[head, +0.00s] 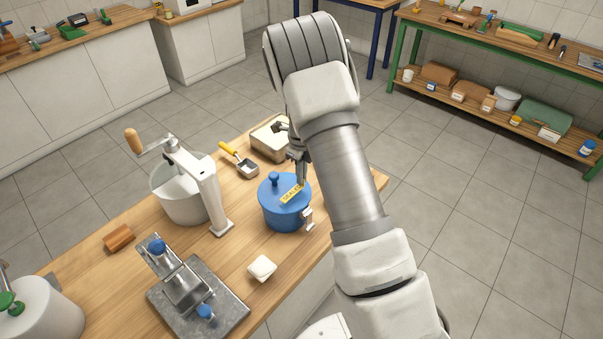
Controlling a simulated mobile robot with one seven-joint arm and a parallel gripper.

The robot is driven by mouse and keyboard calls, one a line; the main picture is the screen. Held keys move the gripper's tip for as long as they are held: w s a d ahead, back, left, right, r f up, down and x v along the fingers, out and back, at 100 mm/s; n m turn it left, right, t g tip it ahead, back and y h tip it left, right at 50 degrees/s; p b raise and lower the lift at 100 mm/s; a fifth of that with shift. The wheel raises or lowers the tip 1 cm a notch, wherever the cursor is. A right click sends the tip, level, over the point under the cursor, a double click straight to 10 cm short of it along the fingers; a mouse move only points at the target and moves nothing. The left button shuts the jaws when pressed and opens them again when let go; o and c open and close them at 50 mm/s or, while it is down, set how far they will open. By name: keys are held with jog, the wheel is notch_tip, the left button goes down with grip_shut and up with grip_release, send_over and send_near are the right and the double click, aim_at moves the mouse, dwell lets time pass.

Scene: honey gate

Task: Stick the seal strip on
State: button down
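The blue lidded pot (283,215) stands on the wooden bench, with a round knob on its lid and a pale metal fitting on its right side. The yellow seal strip (290,196) with dark lettering appears over the right part of the lid. I cannot tell whether it lies flat on the lid or sits slightly above it. My gripper (302,184) points down over the lid's right edge, with its tips at the strip's upper right end. The fingers are small and seen edge-on, so their opening and any grip on the strip are unclear.
On the wooden bench (100,272), a white crank machine (207,186) stands left of the pot. A yellow-handled scoop (246,168) and a beige box (270,139) lie behind. A white block (262,268) and a grey metal press (190,290) are in front. My arm hides the bench's right part.

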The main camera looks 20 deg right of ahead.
jog(key=shift+f, duration=0.5)
jog(key=shift+f+b, duration=0.5)
jog(key=shift+b, duration=0.05)
dwell(0.6)
jog(key=c, duration=1)
grip_release()
jog(key=shift+r, duration=0.1)
notch_tip(320, 180, up, 17)
jog(key=shift+r+b, duration=0.15)
jog(key=shift+b, duration=0.25)
